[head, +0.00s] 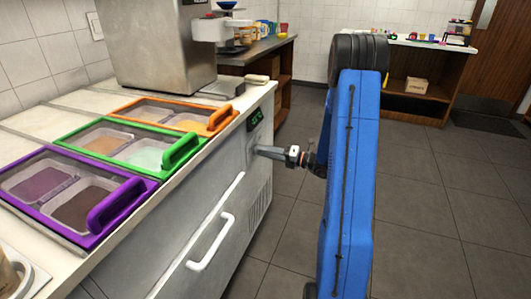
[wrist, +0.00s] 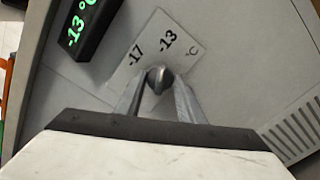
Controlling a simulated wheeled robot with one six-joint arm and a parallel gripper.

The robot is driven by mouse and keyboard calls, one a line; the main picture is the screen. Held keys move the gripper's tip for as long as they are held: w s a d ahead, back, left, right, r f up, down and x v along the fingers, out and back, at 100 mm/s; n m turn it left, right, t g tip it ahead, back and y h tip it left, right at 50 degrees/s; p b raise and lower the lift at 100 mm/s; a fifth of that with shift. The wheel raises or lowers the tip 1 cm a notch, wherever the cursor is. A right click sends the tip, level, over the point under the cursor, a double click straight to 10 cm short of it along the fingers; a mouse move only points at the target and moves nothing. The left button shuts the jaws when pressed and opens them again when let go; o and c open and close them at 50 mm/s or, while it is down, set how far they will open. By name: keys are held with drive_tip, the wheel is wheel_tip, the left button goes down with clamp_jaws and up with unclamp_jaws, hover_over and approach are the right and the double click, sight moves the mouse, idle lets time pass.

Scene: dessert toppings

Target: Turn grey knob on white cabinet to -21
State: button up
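The white cabinet (head: 215,210) stands at the left in the head view, with a white bar handle (head: 215,235) on its front. The small grey knob (wrist: 159,80) shows in the wrist view on a pale label plate (wrist: 152,50) reading -17 and -13 with °C. My gripper (wrist: 160,82) has one finger on each side of the knob, with the fingertips against it. A black display (wrist: 80,25) beside the plate reads -13 °C in green. In the head view my gripper (head: 262,152) is at the cabinet front, below the display (head: 255,118), and hides the knob.
Purple, green and orange framed topping lids (head: 165,160) lie on the cabinet top. A steel machine (head: 160,45) stands behind them. Vent slots (wrist: 292,135) are right of the knob. The floor (head: 420,200) right of my blue arm is clear.

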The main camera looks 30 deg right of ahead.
drive_tip(key=shift+n, duration=0.3)
drive_tip(key=n, duration=2.3)
drive_tip(key=shift+n, duration=0.3)
idle(0.4)
drive_tip(key=o, duration=1.1)
drive_tip(key=shift+c, duration=0.2)
drive_tip(key=v, duration=1.7)
drive_tip(key=shift+s, duration=0.2)
drive_tip(key=shift+d+f, duration=0.1)
drive_tip(key=shift+d, duration=0.1)
